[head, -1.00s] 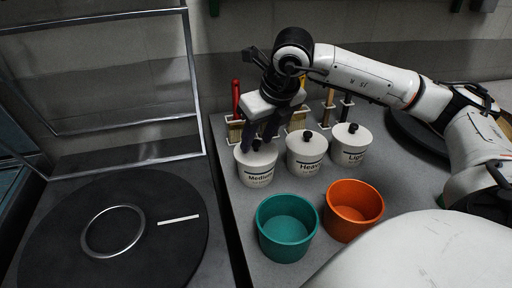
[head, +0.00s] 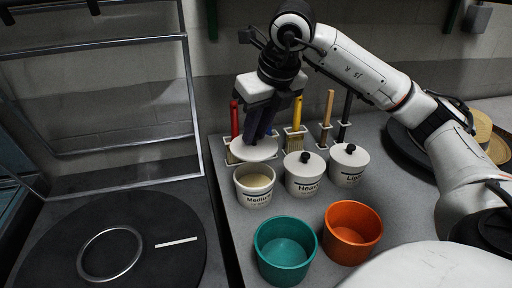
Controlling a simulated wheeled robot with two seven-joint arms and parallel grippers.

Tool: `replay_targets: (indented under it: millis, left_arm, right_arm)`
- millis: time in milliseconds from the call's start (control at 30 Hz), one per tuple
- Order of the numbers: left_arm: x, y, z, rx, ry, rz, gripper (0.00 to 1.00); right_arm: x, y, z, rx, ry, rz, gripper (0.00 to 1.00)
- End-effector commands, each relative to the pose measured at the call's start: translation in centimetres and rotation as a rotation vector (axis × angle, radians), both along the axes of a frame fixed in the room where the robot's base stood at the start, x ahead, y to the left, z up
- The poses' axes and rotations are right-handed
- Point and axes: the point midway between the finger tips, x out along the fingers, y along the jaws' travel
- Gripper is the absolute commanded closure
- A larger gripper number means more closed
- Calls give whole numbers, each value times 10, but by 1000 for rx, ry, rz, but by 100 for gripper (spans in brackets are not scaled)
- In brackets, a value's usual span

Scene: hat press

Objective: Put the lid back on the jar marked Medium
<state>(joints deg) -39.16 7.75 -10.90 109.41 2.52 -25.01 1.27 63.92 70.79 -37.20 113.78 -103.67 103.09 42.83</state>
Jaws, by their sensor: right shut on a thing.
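The jar marked Medium (head: 257,195) stands open at the left end of a row of three white jars, with pale contents showing inside. My right gripper (head: 258,138) is shut on the white lid (head: 254,150) and holds it just above and behind the open jar, apart from it. The lid's knob is hidden between the fingers. My left gripper is not in view.
The Heavy jar (head: 304,183) and the Light jar (head: 348,175) stand lidded to the right. A teal bowl (head: 285,267) and an orange bowl (head: 352,247) stand in front. Brushes in holders, one with a red handle (head: 234,119), stand behind. A black round plate (head: 60,230) lies left.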

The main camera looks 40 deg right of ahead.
Motion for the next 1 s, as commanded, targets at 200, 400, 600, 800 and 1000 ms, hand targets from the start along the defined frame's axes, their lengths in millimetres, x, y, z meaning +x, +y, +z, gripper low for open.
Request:
replay_targets:
  millis: [200, 400, 600, 800, 1000]
  left_arm:
    - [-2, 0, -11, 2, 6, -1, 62]
    - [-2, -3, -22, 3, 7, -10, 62]
    - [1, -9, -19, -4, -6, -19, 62]
    - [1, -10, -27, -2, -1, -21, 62]
    - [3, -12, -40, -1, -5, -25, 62]
  right_arm:
    - [-1, -3, 8, -1, 12, 111, 100]
    - [-3, -5, -7, 2, 14, 341, 100]
    - [-2, -5, -12, 3, 0, 447, 100]
    - [-2, -4, -21, 3, 0, 453, 100]
    - [-3, -4, -39, 3, 0, 452, 100]
